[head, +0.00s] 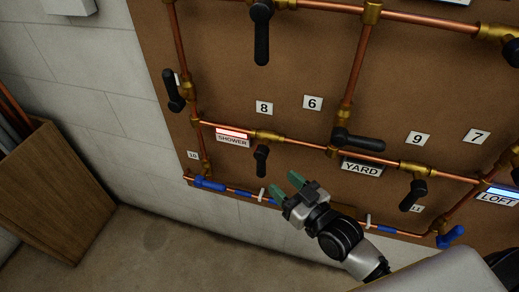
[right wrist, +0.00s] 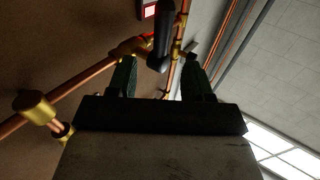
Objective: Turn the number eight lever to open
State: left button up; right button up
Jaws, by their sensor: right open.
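The number 8 plate (head: 264,107) is on the brown board in the head view. Below it, a brass valve on the copper pipe carries a black lever (head: 261,160) that hangs down, across the pipe. My right gripper (head: 287,186) is open, its green fingers below and to the right of this lever's lower end. In the right wrist view a black lever (right wrist: 161,38) reaches down between the two open fingertips (right wrist: 158,62); I cannot tell whether either finger touches it. Nothing is held. My left gripper is not in view.
Another black lever (head: 358,140) lies along the pipe near YARD. A lower pipe with a blue handle (head: 210,184) runs behind my gripper. A wooden box (head: 55,195) stands left.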

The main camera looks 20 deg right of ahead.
aim_at(264, 167)
jog(key=x, duration=1)
jog(key=shift+w+a+r+p, duration=0.1)
jog(key=shift+w+a+p, duration=0.1)
jog(key=shift+p, duration=0.2)
jog(key=shift+s, duration=0.1)
grip_shut()
